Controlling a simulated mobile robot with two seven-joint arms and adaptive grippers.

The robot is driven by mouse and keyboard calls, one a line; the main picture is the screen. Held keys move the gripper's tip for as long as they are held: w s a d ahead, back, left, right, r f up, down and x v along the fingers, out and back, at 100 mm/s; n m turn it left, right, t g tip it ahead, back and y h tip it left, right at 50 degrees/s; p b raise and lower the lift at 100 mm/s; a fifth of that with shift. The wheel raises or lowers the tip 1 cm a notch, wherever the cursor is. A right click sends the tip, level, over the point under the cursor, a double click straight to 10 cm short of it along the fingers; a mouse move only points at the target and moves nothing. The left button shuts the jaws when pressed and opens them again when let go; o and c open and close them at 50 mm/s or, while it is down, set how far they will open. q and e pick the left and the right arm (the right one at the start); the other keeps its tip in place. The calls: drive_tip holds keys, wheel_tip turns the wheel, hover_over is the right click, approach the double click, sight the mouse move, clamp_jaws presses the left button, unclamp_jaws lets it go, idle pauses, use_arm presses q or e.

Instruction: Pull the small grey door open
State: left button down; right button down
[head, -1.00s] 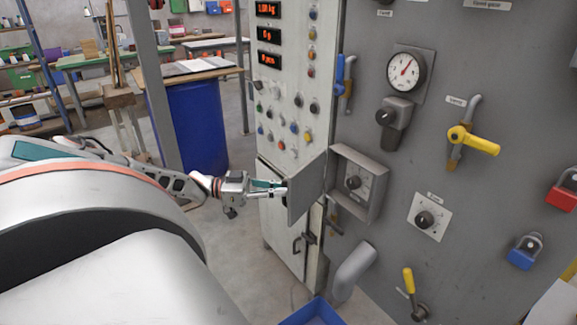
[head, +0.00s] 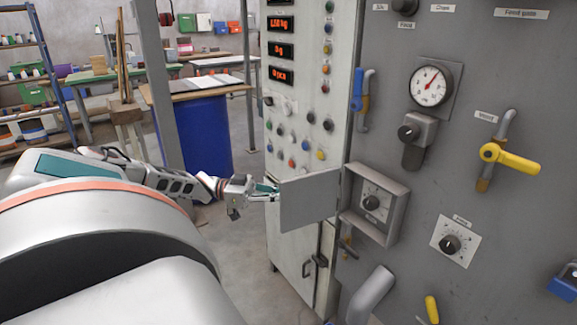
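The small grey door (head: 311,201) stands swung wide open, out to the left of its shallow grey box (head: 399,217) on the machine's panel. It is hinged on the box's left side. Inside the box a dark knob on a dial plate (head: 371,203) is exposed. My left gripper (head: 272,191) is at the door's free left edge, with its teal fingers reaching to it. The fingertips are partly hidden by the door, so I cannot tell whether they grip it or only touch it. My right gripper is not in view.
A yellow-handled valve (head: 509,157), a gauge (head: 430,85) and a knob plate (head: 453,243) are on the panel to the right. A pale control cabinet (head: 294,155) stands behind the door. A blue drum (head: 203,125) stands back left. Open floor lies below my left arm.

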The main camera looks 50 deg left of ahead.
use_arm(q)
drive_tip(key=shift+w+a, duration=0.1)
drive_tip(key=shift+a, duration=0.15)
drive_tip(key=c, duration=2.4)
unclamp_jaws()
drive_tip(key=shift+c, duration=0.2)
drive_tip(key=v, duration=1.2)
